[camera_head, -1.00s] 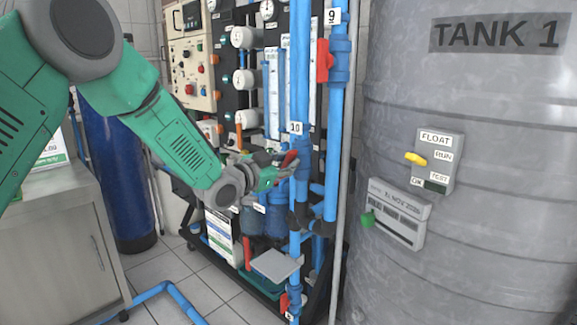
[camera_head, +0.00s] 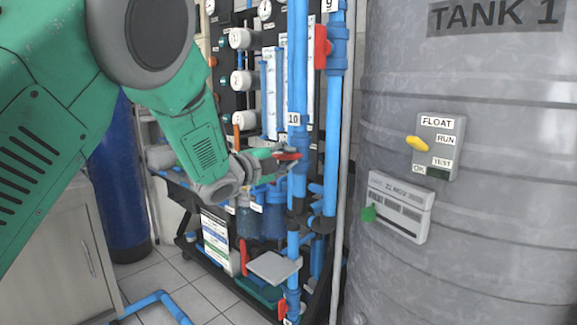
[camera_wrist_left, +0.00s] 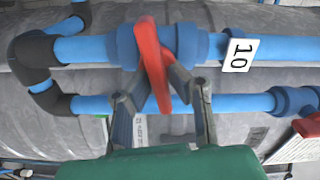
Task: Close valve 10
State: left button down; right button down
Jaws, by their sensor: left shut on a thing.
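The valve 10 handle (camera_head: 288,156) is red and sits on the blue vertical pipe, below the white "10" label (camera_head: 293,119). My left gripper (camera_head: 279,160) reaches it from the left and is shut on it. In the left wrist view, the red handle (camera_wrist_left: 152,55) lies across the blue pipe, slightly tilted, with the "10" label (camera_wrist_left: 240,54) to its right. My left gripper's fingers (camera_wrist_left: 155,82) stand on both sides of the handle's lower part. The valve body is partly hidden behind the handle. My right gripper is in neither view.
A large grey tank (camera_head: 480,260) stands close on the right. Another red handle (camera_head: 321,46) is on the pipe marked 9, above right. The rack's gauges and pipes stand behind my arm, and a grey cabinet (camera_head: 60,250) is at the lower left.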

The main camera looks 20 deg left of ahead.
pick_arm(q)
jog(key=shift+d+f+m+b, duration=0.1)
jog(key=shift+f+m+b, duration=0.35)
jog(key=shift+m+b, duration=0.55)
jog(key=shift+m, duration=0.3)
jog(key=c, duration=1.8)
grip_release()
jog(key=shift+f, duration=0.1)
jog(key=shift+o, duration=1.1)
jog(key=shift+s, duration=0.1)
jog(key=shift+r, duration=0.2)
jog(key=shift+s, duration=0.15)
jog(key=v, duration=1.1)
jog(key=shift+s, duration=0.25)
